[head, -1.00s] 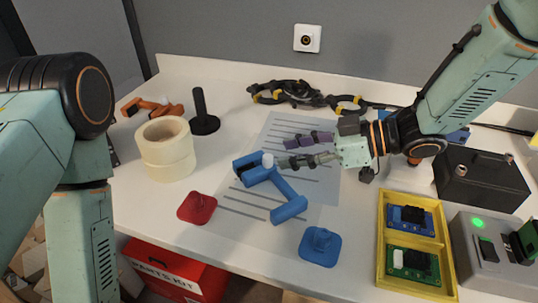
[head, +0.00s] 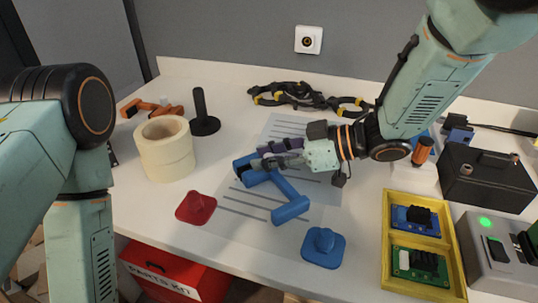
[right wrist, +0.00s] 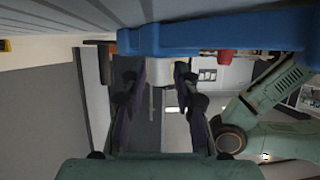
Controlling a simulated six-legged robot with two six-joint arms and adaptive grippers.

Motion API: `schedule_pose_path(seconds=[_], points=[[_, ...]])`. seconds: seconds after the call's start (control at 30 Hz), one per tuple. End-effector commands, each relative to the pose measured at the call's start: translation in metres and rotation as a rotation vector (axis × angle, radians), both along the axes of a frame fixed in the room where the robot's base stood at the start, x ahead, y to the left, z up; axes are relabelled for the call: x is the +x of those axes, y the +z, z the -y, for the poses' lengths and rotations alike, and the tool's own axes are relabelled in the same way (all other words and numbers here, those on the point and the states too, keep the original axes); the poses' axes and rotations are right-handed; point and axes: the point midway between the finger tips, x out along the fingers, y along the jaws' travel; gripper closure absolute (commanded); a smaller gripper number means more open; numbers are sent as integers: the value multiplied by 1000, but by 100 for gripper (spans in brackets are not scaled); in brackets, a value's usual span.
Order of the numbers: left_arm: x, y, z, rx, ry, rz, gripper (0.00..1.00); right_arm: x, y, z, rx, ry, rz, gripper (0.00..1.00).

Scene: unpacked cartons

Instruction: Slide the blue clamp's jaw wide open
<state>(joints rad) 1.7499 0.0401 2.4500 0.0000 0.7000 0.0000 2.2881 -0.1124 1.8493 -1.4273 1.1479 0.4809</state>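The blue clamp (head: 288,208) lies on the striped sheet in the middle of the table, and its bar runs across the top of the right wrist view (right wrist: 225,36). My right gripper (head: 262,160) reaches over the clamp's far end from the right and covers part of it. In the right wrist view its two dark fingers (right wrist: 160,72) stand apart.
A red pad (head: 196,208) and a blue pad (head: 323,247) lie near the clamp. Tape rolls (head: 165,150) and a black stand (head: 203,115) are at left. A yellow tray (head: 388,235) and a black box (head: 487,180) are at right. Pliers (head: 300,94) lie behind.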

Motion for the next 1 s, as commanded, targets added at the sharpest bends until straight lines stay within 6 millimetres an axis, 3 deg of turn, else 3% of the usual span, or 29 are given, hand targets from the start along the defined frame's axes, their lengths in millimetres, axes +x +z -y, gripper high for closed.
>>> schedule_pose_path(seconds=[0.3, 0.83, 1.0], points=[[0, 0, 0, 0, 0, 0, 100, 0, 0, 0, 0, 0, 0, 100], [0, 1, 0, 0, 0, 0, 100, -1, 0, 1, 0, 0, 0, 100], [0, 13, 0, 0, 0, 0, 100, -13, 2, 9, 1, -3, -4, 100]])
